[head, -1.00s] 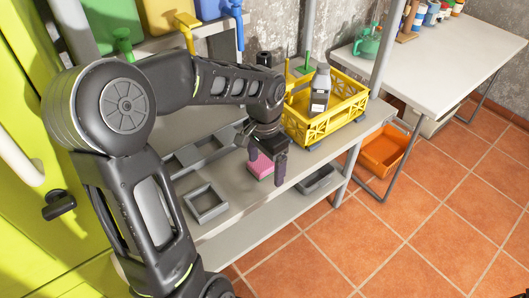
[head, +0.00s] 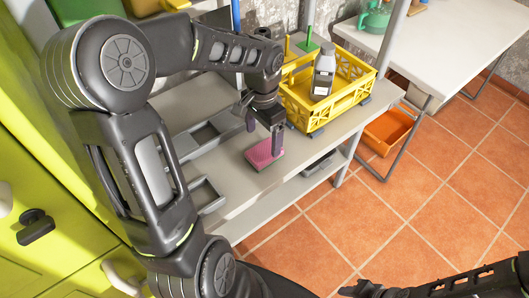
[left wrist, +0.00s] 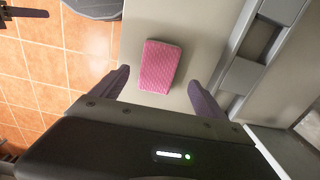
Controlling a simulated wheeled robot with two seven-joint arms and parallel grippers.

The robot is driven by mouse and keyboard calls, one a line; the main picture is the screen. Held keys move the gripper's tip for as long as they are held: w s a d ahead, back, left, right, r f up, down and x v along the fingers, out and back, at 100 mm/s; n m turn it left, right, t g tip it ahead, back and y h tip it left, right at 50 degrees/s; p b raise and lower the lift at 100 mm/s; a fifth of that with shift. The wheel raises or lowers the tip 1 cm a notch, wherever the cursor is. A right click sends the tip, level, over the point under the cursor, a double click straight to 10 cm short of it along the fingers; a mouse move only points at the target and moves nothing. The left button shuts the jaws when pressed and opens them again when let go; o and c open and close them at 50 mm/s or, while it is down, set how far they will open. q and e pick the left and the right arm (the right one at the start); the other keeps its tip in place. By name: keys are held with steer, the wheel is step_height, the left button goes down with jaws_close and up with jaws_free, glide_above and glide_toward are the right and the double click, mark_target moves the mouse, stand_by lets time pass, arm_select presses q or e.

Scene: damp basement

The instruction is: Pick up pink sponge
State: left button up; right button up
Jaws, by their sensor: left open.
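The pink sponge (head: 264,154) lies flat on the grey shelf near its front edge. In the left wrist view the sponge (left wrist: 159,67) lies just beyond the fingertips, between their lines. My left gripper (head: 264,138) is open and points down over the sponge, with one finger overlapping it in the head view. The left wrist view shows its two purple fingers (left wrist: 158,86) spread wider than the sponge, with nothing between them. Whether they touch the sponge is not clear. My right arm and gripper (head: 365,289) show at the bottom right, cut off by the frame edge.
A yellow crate (head: 318,112) holding a grey bottle (head: 323,72) stands right of my left gripper. Grey trays (head: 204,193) lie left of the sponge. An orange bin (head: 388,131) is on the tiled floor beneath a white table (head: 468,40).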

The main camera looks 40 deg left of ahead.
mark_target(264, 151)
arm_select(q)
steer(key=shift+f, duration=0.55)
steer(key=f, duration=0.5)
steer(key=shift+d+f+p, duration=0.15)
steer(key=shift+d+p, duration=0.05)
steer(key=shift+p, duration=0.2)
steer(key=shift+c, duration=0.4)
steer(key=c, duration=1.4)
